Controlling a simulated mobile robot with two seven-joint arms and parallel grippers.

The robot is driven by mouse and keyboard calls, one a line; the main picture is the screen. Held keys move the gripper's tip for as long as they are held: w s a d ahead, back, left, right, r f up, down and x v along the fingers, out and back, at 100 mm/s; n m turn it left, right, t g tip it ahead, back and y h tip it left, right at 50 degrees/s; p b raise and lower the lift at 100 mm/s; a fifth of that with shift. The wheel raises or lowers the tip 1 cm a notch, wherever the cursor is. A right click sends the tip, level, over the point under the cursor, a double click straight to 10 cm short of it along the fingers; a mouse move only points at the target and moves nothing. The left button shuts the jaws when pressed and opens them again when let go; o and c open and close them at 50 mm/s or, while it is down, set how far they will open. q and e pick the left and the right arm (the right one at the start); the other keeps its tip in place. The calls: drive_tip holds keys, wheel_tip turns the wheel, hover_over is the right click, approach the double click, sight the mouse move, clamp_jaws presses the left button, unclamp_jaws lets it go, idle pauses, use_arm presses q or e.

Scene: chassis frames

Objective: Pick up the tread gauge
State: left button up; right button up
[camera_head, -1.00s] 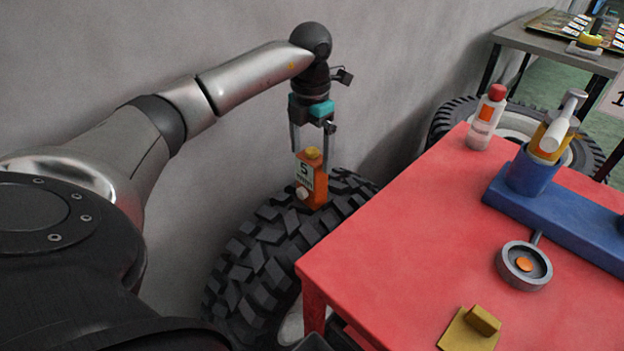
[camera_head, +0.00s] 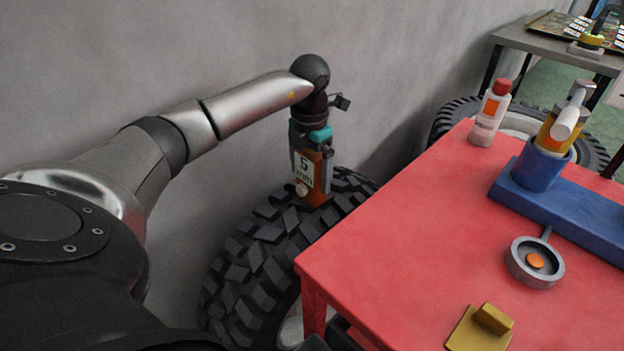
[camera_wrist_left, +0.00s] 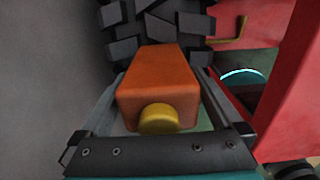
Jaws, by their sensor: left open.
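The tread gauge (camera_head: 313,176) is an orange block with a white label reading "5 mm" and a pale knob low on its front. It stands upright on top of the black tyre (camera_head: 265,248). My left gripper (camera_head: 311,178) points down over it, open, with its fingers on either side of the gauge. In the left wrist view the gauge (camera_wrist_left: 158,85) lies between the two fingers, its yellow button (camera_wrist_left: 158,119) close to the palm. The gauge's top is hidden by the gripper in the head view. My right gripper is not in view.
A red table (camera_head: 410,235) stands right of the tyre, its near corner close by. It holds a bottle (camera_head: 489,113), a blue holder (camera_head: 540,172), a round grey gauge (camera_head: 535,262) and a yellow block (camera_head: 482,328). A grey wall (camera_head: 150,60) is behind the gripper.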

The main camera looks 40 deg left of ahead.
use_arm(q)
drive_tip(key=shift+f, duration=0.3)
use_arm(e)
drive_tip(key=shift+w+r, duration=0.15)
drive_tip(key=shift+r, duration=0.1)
use_arm(q)
clamp_jaws()
idle(0.5)
drive_tip(key=shift+r, duration=0.1)
drive_tip(key=shift+r, duration=0.4)
wheel_tip(320, 180, up, 9)
drive_tip(key=p, duration=0.3)
drive_tip(key=shift+f, duration=0.2)
wheel_tip(320, 180, up, 11)
drive_tip(key=p, duration=0.3)
drive_tip(key=shift+f+p, duration=0.2)
drive_tip(key=shift+p, duration=0.2)
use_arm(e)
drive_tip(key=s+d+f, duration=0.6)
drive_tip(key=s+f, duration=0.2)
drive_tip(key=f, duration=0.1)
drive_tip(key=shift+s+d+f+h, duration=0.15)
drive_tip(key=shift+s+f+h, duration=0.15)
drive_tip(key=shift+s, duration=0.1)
